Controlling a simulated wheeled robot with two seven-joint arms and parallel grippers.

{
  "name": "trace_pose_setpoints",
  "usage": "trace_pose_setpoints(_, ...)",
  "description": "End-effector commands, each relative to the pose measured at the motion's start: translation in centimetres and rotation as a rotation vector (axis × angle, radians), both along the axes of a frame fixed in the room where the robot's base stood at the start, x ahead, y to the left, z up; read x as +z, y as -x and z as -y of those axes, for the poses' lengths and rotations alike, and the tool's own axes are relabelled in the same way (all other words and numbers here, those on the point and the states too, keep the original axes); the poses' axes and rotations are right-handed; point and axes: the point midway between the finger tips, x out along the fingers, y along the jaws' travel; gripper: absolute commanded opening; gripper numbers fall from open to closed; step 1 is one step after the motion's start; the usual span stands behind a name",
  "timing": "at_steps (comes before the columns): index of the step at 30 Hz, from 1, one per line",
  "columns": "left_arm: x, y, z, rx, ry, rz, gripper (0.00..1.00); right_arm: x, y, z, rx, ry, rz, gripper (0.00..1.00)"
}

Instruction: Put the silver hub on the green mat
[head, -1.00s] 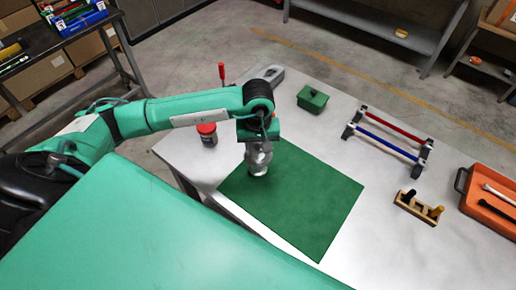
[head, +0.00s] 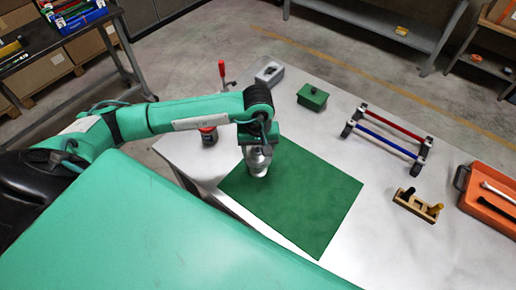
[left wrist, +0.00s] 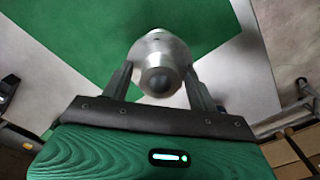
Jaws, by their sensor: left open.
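The silver hub (head: 258,161) stands on the green mat (head: 310,200), near the mat's upper left edge in the head view. My left gripper (head: 257,146) is directly above the hub, pointing down. In the left wrist view the hub (left wrist: 160,66) sits between the two fingers of my left gripper (left wrist: 160,82), which are open with the hub's rounded end facing the camera. The mat (left wrist: 85,35) shows behind it. The hub's contact with the mat is partly hidden. My right gripper is out of view.
On the grey table (head: 400,250) are a dark-lidded jar (head: 209,138), a green box (head: 312,97), a rack with red and blue bars (head: 390,132), a wooden block with pegs (head: 418,205) and an orange tray (head: 490,212).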

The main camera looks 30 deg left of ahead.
Motion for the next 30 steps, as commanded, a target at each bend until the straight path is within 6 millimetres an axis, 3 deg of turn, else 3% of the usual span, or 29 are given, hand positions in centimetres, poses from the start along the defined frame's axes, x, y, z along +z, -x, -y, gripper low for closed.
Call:
trace_pose_setpoints(2, 0.4, 0.0, 0.0, 0.0, 0.001, -0.001, 0.6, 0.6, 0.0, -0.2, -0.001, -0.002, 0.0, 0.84)
trace_pose_setpoints(5, 1.4, -0.2, 0.0, 0.0, 0.0, 0.005, 0.6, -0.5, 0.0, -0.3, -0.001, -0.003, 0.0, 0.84)
trace_pose_setpoints(19, 10.2, -0.1, 0.0, 0.0, 0.001, 0.004, 0.6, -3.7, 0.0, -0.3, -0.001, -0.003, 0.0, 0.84)
trace_pose_setpoints(24, 11.8, -0.1, 0.0, 0.0, 0.001, 0.003, 0.6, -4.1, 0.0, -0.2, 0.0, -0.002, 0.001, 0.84)
trace_pose_setpoints(30, 12.3, 0.0, 0.0, -0.001, 0.001, -0.001, 0.6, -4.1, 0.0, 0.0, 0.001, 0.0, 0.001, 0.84)
